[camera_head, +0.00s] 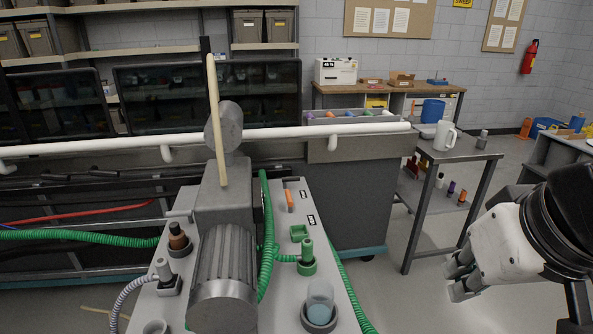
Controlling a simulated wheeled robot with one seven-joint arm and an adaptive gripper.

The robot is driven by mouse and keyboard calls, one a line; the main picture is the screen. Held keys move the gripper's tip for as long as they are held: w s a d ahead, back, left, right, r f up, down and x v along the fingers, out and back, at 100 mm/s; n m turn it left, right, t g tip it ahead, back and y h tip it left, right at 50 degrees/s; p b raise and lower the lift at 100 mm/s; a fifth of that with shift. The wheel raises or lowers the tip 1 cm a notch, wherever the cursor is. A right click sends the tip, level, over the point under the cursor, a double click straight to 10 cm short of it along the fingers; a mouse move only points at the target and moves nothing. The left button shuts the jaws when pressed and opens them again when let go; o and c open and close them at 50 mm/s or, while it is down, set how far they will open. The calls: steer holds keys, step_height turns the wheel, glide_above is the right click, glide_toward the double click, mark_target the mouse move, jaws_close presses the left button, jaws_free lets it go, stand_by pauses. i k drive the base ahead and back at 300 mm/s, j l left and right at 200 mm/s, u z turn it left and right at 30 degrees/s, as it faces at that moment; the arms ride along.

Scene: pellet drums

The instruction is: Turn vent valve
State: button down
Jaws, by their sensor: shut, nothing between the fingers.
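A grey machine top (340,310) in the front middle carries several fittings, and I cannot tell for sure which is the vent valve. An orange lever (290,201) stands near its back edge. A green fitting (306,258) with a green hose is in front of that. A dark knob with a brown collar (178,238) and a grey fitting with a ribbed hose (165,274) are on the left. My gripper (458,277) is at the lower right, shut and empty, to the right of the machine and apart from all these fittings.
A grey motor-like cylinder (225,265) and an upright wooden stick (216,120) rise in the middle. A clear cup with blue contents (320,295) sits at front right. A side table (462,148) holds a white jug (445,135).

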mark_target(287, 191)
steer(key=i+l+u, duration=0.1)
steer(key=l, duration=0.45)
steer(key=i+l+u, duration=0.1)
steer(key=l, duration=0.45)
steer(key=i+l+u, duration=0.1)
steer(key=l, duration=0.5)
steer(key=i+l+u, duration=0.1)
steer(key=i+l, duration=0.2)
steer(key=i+l+u, duration=0.1)
steer(key=i+l, duration=0.2)
steer(key=i, duration=0.9)
steer(key=j+u, duration=0.05)
steer(key=j, duration=0.05)
